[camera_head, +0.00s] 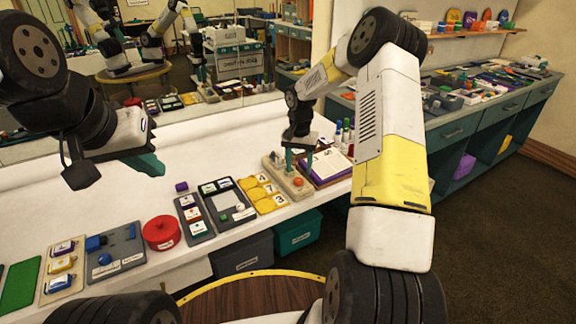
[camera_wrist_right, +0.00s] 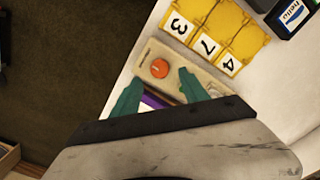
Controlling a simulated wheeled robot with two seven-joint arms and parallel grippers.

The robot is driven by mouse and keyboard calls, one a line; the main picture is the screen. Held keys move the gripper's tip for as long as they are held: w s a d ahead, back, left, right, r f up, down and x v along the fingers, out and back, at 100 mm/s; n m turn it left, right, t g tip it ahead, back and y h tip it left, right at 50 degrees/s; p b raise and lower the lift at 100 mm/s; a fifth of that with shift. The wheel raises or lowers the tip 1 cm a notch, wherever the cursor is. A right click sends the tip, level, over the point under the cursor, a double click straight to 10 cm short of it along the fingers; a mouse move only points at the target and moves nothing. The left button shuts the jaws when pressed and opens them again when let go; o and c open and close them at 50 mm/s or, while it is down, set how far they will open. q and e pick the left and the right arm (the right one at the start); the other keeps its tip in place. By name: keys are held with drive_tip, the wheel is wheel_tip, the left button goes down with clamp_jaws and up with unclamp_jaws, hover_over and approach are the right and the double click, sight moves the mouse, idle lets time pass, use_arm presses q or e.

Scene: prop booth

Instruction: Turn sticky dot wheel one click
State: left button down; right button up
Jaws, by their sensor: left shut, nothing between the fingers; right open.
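A beige board (camera_head: 279,168) with a round orange piece (camera_head: 298,182) lies on the white counter; it looks like the dot wheel, though I cannot tell for certain. In the right wrist view the orange piece (camera_wrist_right: 160,68) sits on the beige board (camera_wrist_right: 191,70), just beyond the fingertips. My right gripper (camera_head: 294,160) is open over the board, its teal fingers (camera_wrist_right: 160,88) spread on either side of the orange piece, with nothing held. My left gripper (camera_head: 150,165) is shut and empty above the counter at the left, far from the board.
Yellow number tiles (camera_head: 262,193) lie directly left of the board, and a purple-edged clipboard (camera_head: 328,167) lies to its right. A red round tin (camera_head: 161,232) and more trays line the counter's front edge. The counter behind them is largely clear.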

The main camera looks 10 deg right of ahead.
sight(299, 179)
drive_tip(key=shift+f, duration=2.3)
drive_tip(key=shift+c, duration=0.4)
clamp_jaws()
